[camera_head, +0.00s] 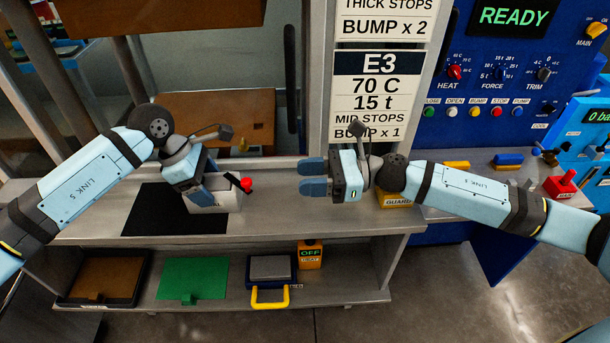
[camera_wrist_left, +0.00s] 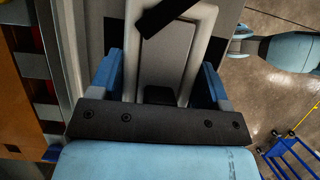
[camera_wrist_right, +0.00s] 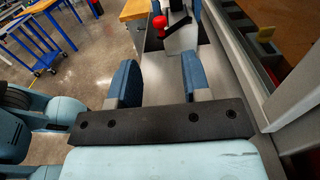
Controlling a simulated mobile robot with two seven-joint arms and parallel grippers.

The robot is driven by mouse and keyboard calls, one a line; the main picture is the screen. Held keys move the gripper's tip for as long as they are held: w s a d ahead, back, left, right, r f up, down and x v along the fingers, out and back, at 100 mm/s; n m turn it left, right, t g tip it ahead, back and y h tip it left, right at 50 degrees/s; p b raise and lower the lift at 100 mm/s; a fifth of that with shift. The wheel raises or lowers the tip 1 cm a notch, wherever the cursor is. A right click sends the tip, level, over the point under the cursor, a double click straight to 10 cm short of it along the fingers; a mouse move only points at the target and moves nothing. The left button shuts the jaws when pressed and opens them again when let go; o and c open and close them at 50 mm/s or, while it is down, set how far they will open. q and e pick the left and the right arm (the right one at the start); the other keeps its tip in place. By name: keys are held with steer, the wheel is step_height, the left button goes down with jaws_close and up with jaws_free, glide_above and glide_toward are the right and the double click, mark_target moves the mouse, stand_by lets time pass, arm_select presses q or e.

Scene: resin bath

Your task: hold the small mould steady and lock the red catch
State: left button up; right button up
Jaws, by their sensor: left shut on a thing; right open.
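The small mould (camera_head: 218,199) is a pale grey block on the bench, at the right edge of a black mat. My left gripper (camera_head: 197,192) is shut on it from above. In the left wrist view the mould (camera_wrist_left: 166,62) sits between the two blue fingers. The red catch (camera_head: 246,185) is a red knob on a black lever at the mould's right side; the knob also shows in the right wrist view (camera_wrist_right: 160,23). My right gripper (camera_head: 313,178) is open and empty, to the right of the knob and apart from it, its fingers pointing left toward it.
The black mat (camera_head: 150,212) lies on the bench (camera_head: 290,222). A yellow guard block (camera_head: 395,200) is behind my right wrist. The lower shelf holds a green plate (camera_head: 192,278), a brown tray and a yellow-handled block. Bench space between knob and right gripper is clear.

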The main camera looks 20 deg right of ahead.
mark_target(250, 182)
steer(key=shift+t, duration=0.4)
steer(key=s+a, duration=0.2)
steer(key=a, duration=0.1)
steer(key=s+a, duration=0.1)
steer(key=a, duration=0.1)
steer(key=shift+a+r, duration=0.2)
steer(key=shift+s+a+m+t, duration=0.15)
steer(key=shift+a+m+t, duration=0.1)
steer(key=shift+m+t, duration=0.15)
steer(key=shift+m+t+h, duration=0.3)
steer(key=shift+t, duration=0.3)
steer(key=shift+d+m+t+h, duration=0.4)
steer(key=shift+m+t+h, duration=0.45)
steer(key=shift+t, duration=0.25)
steer(key=shift+d+f+m+t+h, duration=0.15)
steer(key=shift+d+m+t+h, duration=0.4)
steer(key=shift+m+t, duration=0.2)
steer(key=x, duration=1.2)
steer(key=shift+d, duration=0.1)
